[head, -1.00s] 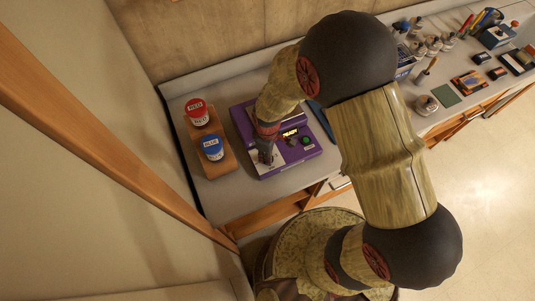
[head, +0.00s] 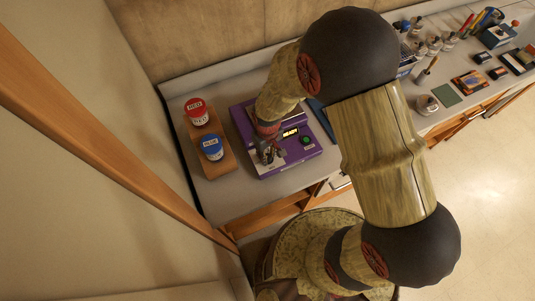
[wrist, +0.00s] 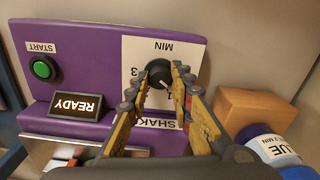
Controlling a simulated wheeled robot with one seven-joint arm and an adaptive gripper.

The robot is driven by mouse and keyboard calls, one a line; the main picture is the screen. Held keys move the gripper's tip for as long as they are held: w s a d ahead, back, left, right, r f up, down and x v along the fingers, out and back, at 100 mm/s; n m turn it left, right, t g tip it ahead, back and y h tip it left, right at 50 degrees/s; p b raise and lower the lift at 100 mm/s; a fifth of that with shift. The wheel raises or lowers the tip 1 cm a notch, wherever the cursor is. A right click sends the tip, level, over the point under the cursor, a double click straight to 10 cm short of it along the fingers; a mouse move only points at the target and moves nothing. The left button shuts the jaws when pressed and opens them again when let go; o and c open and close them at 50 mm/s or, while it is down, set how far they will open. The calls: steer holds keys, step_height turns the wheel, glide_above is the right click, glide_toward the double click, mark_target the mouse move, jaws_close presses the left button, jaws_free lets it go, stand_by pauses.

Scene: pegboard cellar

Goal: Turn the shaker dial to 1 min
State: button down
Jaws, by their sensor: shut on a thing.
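The purple shaker (head: 243,117) stands on the bench under my arm; its panel (wrist: 90,38) fills the left of the wrist view. The black round dial (wrist: 158,72) sits on a white label marked MIN, upside down in this view. A 3 shows left of the dial; a figure below it, seemingly a 1, is partly covered. The dial's white mark points down and slightly right, towards that figure. My gripper (wrist: 160,78) is shut on the dial, one finger on each side. In the head view my gripper (head: 268,152) hides the dial.
A green START button (wrist: 42,68) and a lit READY display (wrist: 75,104) are beside the dial. A wooden block (head: 218,163) left of the shaker holds a red-lidded jar (head: 196,111) and a blue-lidded jar (head: 211,146). Small items stand along the bench at right.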

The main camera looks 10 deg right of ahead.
steer(key=shift+m, duration=2.3)
steer(key=c, duration=1.6)
jaws_free()
steer(key=shift+o, duration=0.2)
step_height(320, 180, up, 12)
